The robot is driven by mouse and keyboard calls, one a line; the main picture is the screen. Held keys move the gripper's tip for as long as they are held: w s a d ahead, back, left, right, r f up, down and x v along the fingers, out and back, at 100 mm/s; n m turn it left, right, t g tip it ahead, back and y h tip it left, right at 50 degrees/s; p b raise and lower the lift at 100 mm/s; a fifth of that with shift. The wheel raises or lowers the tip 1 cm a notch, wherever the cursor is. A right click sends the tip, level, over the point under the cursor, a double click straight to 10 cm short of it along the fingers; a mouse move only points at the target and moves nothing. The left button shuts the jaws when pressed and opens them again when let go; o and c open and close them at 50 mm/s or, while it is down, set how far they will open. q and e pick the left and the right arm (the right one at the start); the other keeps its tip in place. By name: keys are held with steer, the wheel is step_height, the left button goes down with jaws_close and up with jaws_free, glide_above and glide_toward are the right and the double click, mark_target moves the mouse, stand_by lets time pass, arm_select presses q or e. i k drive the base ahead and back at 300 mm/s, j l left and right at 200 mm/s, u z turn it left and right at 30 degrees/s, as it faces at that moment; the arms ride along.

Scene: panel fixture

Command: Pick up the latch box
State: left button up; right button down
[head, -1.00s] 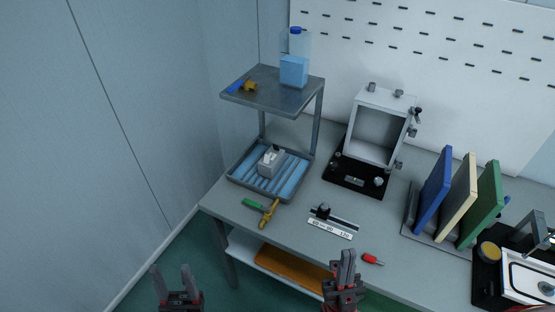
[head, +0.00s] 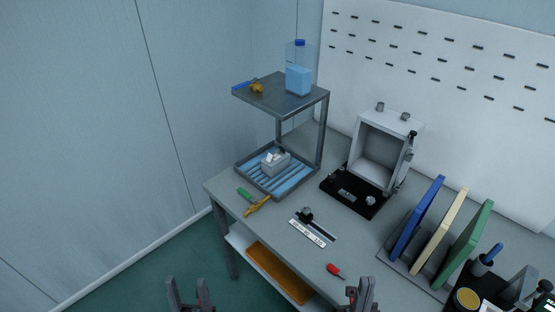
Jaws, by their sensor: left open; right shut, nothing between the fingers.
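A small grey box with a white piece on top (head: 275,163), which looks like the latch box, sits on the blue ribbed tray (head: 290,184) at the bottom of the metal rack. My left gripper (head: 188,285) is open and empty at the bottom edge, over the floor left of the table, well below the box in the picture. My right gripper (head: 362,288) is shut and empty at the bottom edge, near the table's front. Both grippers are partly cut off by the picture's edge.
The rack's upper shelf (head: 278,98) overhangs the tray and holds a blue bottle (head: 299,80). An open grey cabinet (head: 384,150) stands to the right on a black base.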

mark_target(280, 161)
steer(key=i+l+u, duration=0.15)
steer(key=i+l, duration=0.15)
steer(key=i, duration=0.2)
steer(key=i+l+u, duration=0.15)
steer(key=i+l, duration=0.25)
steer(key=i, duration=0.1)
